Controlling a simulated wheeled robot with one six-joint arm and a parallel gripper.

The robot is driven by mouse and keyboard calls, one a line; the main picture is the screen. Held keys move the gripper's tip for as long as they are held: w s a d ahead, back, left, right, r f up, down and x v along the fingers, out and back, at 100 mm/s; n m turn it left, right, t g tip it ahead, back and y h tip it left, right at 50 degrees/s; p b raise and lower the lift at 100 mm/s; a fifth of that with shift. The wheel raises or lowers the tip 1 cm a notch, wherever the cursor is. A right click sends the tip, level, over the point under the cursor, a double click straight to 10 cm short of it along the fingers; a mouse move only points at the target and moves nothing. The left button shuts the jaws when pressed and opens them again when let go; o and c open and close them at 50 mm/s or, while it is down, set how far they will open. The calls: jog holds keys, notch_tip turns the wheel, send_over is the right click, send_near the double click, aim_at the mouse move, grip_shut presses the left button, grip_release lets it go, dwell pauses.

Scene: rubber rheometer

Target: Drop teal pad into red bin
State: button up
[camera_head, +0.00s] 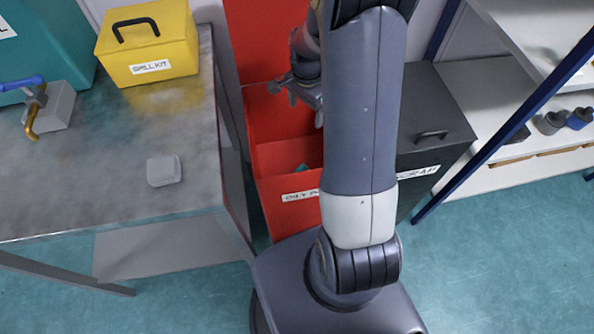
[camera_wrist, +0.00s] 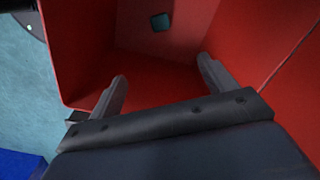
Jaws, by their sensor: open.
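The teal pad (camera_wrist: 160,22) lies inside the red bin (camera_wrist: 75,85), near the far wall in the wrist view. A small part of the teal pad (camera_head: 303,167) also shows inside the red bin (camera_head: 265,130) in the head view. My gripper (camera_wrist: 163,68) is above the bin's opening with its fingers spread. Nothing is between the fingers, and the pad is apart from them. In the head view my gripper (camera_head: 308,100) is partly hidden behind my arm.
A dark scrap bin (camera_head: 430,125) stands right of the red bin. Shelving with a blue post (camera_head: 500,130) stands further right.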

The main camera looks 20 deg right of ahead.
notch_tip(320, 180, up, 8)
jog(key=shift+f, duration=0.15)
notch_tip(320, 180, down, 11)
jog(key=shift+r+p, duration=1.8)
jog(key=shift+r, duration=0.95)
jog(key=shift+f, duration=0.15)
